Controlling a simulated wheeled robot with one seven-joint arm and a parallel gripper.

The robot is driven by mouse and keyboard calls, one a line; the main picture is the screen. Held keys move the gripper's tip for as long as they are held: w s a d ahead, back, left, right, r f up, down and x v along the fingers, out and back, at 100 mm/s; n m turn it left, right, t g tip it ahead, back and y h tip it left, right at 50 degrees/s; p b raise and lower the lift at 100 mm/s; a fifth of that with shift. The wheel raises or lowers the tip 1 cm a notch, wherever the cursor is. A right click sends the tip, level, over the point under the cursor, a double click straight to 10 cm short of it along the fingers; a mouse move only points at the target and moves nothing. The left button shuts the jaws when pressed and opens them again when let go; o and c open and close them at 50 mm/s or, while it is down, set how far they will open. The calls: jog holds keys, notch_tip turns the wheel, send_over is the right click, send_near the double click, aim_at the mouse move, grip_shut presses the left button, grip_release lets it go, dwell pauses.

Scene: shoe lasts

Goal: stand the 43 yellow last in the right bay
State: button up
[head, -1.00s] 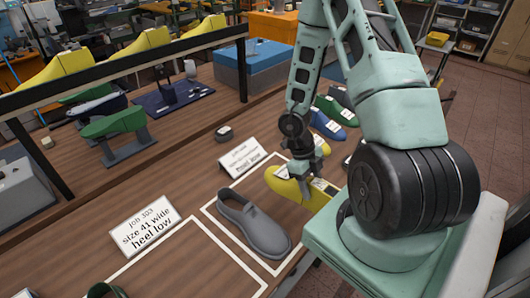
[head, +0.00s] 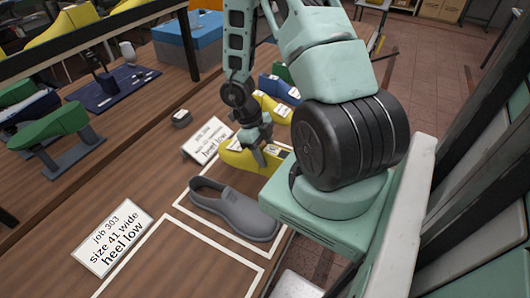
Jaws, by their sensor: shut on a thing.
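My gripper (head: 258,150) is shut on a yellow last (head: 236,158). The last lies lengthwise across the picture, its label partly hidden by the fingers, so I cannot read its size. It is over the far part of the right bay (head: 180,206), a white outline on the wooden bench. I cannot tell whether it touches the bench. A grey slip-on shoe (head: 232,212) lies in that bay, nearer than the last. The bay's card (head: 208,140) stands behind, reading "job 304" and "heel low", its middle line too small to read. My arm hides the bay's right side.
The card for job 303 (head: 112,238), "size 41 wide heel low", stands by the left bay. Another yellow last (head: 272,108) and a blue last (head: 279,88) lie beyond my gripper. A green last (head: 48,128) sits on a grey stand at left. A small dark object (head: 182,118) lies behind the cards.

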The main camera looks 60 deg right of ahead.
jog(key=shift+f+b, duration=1.5)
jog(key=shift+f, duration=1.7)
jog(key=shift+f, duration=0.25)
jog(key=o, duration=1.6)
jog(key=v, duration=1.7)
jog(key=shift+d+r, duration=0.1)
jog(key=shift+r, duration=0.2)
